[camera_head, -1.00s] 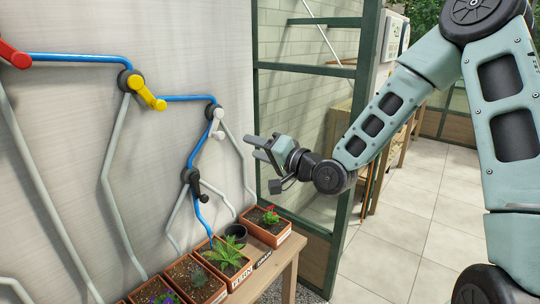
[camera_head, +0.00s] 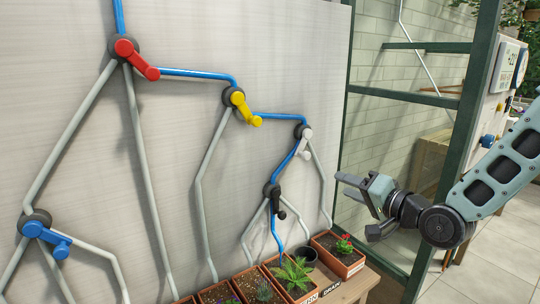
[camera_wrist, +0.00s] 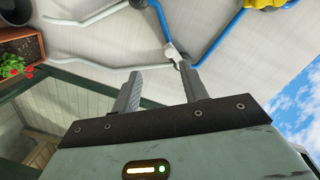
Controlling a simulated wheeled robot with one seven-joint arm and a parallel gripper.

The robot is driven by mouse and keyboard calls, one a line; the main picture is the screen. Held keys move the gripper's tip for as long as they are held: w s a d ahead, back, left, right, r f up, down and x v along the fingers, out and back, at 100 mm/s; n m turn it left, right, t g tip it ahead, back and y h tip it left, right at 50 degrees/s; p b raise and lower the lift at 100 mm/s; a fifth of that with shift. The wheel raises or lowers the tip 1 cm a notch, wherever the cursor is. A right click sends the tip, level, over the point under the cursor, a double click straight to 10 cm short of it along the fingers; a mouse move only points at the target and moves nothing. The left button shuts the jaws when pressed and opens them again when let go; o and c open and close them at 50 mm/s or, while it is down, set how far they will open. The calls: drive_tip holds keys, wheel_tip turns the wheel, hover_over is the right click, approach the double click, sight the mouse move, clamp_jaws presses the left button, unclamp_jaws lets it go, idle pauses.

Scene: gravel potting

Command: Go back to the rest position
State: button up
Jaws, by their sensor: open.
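My gripper (camera_head: 351,185) is open and empty. In the head view it hangs in the air at the right, to the right of the pipe panel (camera_head: 70,60) and above the planters. Its two fingers point left toward the panel. In the wrist view the gripper (camera_wrist: 160,88) shows both fingers apart with nothing between them. The white valve handle (camera_head: 306,142) is the closest upper valve to the left of my gripper. It also shows beyond the fingertips in the wrist view (camera_wrist: 174,53).
Red (camera_head: 136,60), yellow (camera_head: 243,108), blue (camera_head: 47,237) and black (camera_head: 276,203) valve handles sit on the panel's pipes. Several planters, including a red-flowered one (camera_head: 345,262), stand on a wooden bench (camera_head: 359,285) below. A green frame (camera_head: 459,130) stands behind my arm.

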drive_tip(key=s+a+f+n+g+h+p, duration=0.1)
drive_tip(key=s+a+f+n+g+h, duration=0.2)
drive_tip(key=s+a+f+n+g, duration=0.35)
drive_tip(key=s+a+r+n+g+h+p, duration=0.1)
drive_tip(key=s+r+n+g+h, duration=0.1)
drive_tip(key=s, duration=1)
drive_tip(key=s+a+r+n+g+h+p, duration=0.1)
drive_tip(key=s+g, duration=0.5)
drive_tip(key=s, duration=0.7)
wheel_tip(320, 180, up, 2)
drive_tip(key=a+n+h, duration=0.1)
drive_tip(key=n, duration=0.2)
drive_tip(key=shift+n+h, duration=0.3)
drive_tip(key=shift+n, duration=0.05)
drive_tip(key=shift+w, duration=0.15)
